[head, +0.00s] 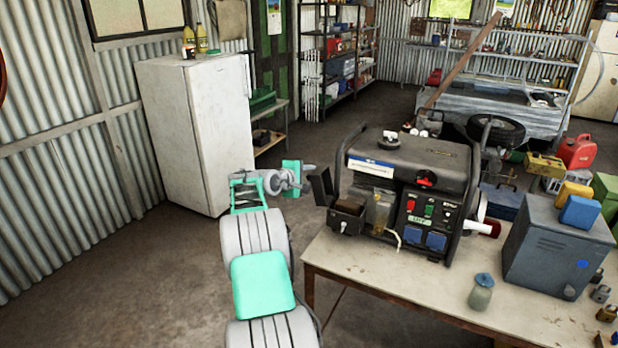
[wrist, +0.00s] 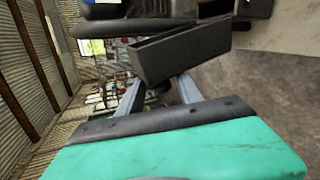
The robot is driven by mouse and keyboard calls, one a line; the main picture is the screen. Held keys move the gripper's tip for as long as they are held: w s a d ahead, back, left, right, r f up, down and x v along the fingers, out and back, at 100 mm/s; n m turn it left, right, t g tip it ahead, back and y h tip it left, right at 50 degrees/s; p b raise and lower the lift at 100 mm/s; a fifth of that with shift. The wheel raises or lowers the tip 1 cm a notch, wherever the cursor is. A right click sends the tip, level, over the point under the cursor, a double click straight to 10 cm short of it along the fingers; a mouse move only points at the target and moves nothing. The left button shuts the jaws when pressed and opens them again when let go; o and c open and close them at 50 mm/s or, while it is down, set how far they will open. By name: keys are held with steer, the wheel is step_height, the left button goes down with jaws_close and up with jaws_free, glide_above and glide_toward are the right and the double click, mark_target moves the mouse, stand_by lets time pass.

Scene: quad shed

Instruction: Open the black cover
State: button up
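The generator (head: 410,185) stands on the table, with a black box-like housing (head: 347,216) low on its left side. The black cover (head: 322,187) stands out to the left of that housing, tilted and apart from its face, and the housing's front looks uncovered. My gripper (head: 303,178) is just left of the cover. In the wrist view the cover (wrist: 182,52) is a hollow dark tray shape right ahead of my gripper (wrist: 166,86). The two grey fingers are spread with a gap between them. Their tips end at the cover's lower edge; contact is unclear.
The table (head: 385,285) also holds a grey metal box (head: 555,250) and a small jar (head: 481,292). A white fridge (head: 195,130) stands behind my arm at the left. The floor between the fridge and the table is clear.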

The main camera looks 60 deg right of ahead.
steer(key=b+v, duration=0.2)
steer(key=v, duration=0.6)
